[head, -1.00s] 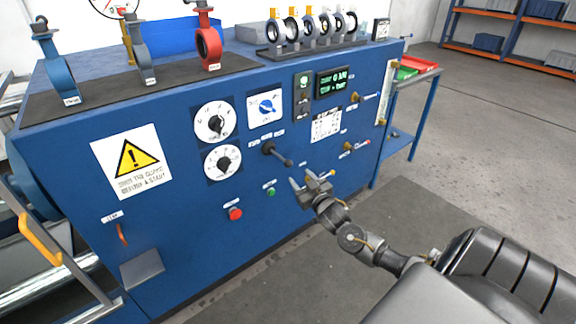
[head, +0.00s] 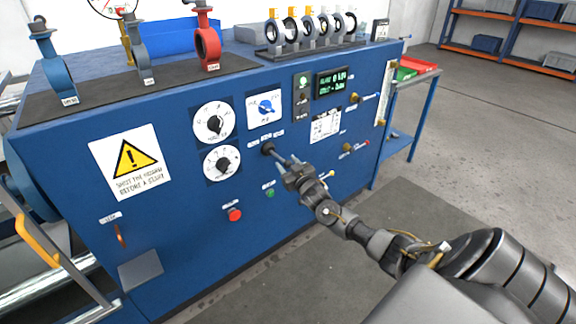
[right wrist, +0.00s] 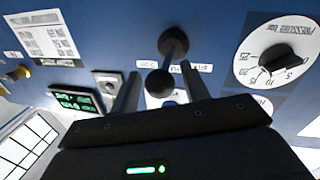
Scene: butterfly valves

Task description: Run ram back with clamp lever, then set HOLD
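The lever (head: 269,149) on the blue panel has a dark round hub and a rod. It appears to be the clamp lever. In the right wrist view its rod (right wrist: 174,58) ends in a black ball (right wrist: 159,83). Small labels (right wrist: 178,67) sit by the hub, too blurred to read surely. My right gripper (head: 284,168) is at the lever's outer end and partly hides it in the head view. In the right wrist view my right gripper (right wrist: 160,84) is open, with the ball between its fingers and visible gaps on both sides. My left gripper is out of view.
Above the lever are a blue selector knob (head: 265,106) and a green display (head: 331,82). Two white dials (head: 213,122) are to the left. A red button (head: 235,214) and green button (head: 270,193) sit below. Small knobs (head: 347,147) lie to the right.

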